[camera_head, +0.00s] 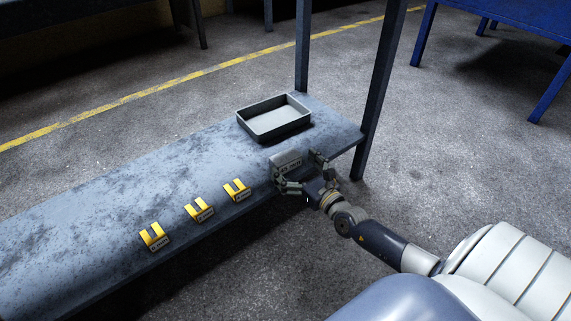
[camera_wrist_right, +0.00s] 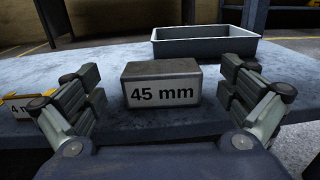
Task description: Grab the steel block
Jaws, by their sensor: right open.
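The steel block (camera_head: 287,161) is a grey box standing on the bench shelf near its front edge. In the right wrist view the block (camera_wrist_right: 161,84) sits upright in the middle, with a white label reading "45 mm" facing me. My right gripper (camera_head: 303,172) is open, with one finger on each side of the block. In the wrist view the fingers (camera_wrist_right: 164,92) flank it, with a visible gap to the left and right, so they do not appear to touch it. My left gripper is not in view.
A grey open tray (camera_head: 274,133) stands behind the block and looks empty. Yellow labelled blocks (camera_head: 237,190), (camera_head: 199,209) and (camera_head: 154,237) line the front edge of the shelf (camera_head: 90,220) to the left. A bench leg (camera_head: 376,95) rises at the right end.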

